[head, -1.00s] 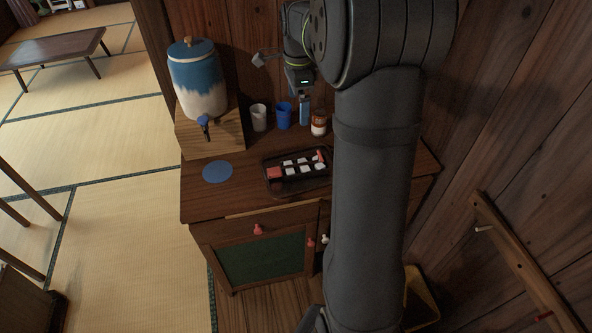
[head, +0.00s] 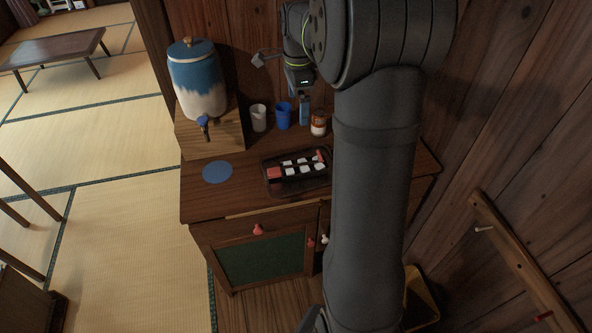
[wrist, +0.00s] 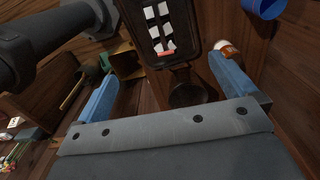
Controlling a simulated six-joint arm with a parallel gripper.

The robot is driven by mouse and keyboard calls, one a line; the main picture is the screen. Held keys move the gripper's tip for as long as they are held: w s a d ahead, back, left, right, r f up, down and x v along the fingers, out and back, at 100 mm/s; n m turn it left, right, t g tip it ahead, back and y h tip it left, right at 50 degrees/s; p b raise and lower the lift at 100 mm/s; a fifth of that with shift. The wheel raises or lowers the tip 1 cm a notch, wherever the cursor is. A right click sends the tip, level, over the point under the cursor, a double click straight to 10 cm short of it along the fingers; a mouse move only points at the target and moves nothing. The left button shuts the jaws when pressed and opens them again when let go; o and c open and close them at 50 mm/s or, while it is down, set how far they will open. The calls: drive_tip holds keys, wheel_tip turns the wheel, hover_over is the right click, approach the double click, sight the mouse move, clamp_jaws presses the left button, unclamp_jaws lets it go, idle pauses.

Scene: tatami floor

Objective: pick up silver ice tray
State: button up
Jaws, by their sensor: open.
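A dark ice tray (head: 297,167) with several white pieces and a few red ones lies in a dark shallow serving tray (head: 272,189) on the wooden cabinet; it looks black rather than silver. In the wrist view the ice tray (wrist: 151,29) shows at the top centre, with the serving tray (wrist: 186,24) around it. My gripper (wrist: 163,70) is open and empty, its two blue fingers wide apart. The ice tray appears ahead of the fingers, between their lines and not touching them. In the head view my gripper hangs above the back of the cabinet, partly hidden by my arm.
Behind the trays stand a white cup (head: 258,118), a blue cup (head: 283,116) and a jar with an orange-brown label (head: 319,124). A blue-and-white dispenser (head: 198,82) stands on a wooden box at left. A blue round mat (head: 217,172) lies on the cabinet's left side.

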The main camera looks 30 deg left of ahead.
idle(0.4)
drive_tip(key=c, duration=0.4)
drive_tip(key=shift+o, duration=0.2)
drive_tip(key=shift+f, duration=0.1)
hover_over(296, 165)
wheel_tip(296, 165, down, 17)
drive_tip(key=shift+s+f, duration=0.15)
drive_tip(key=shift+f, duration=2.85)
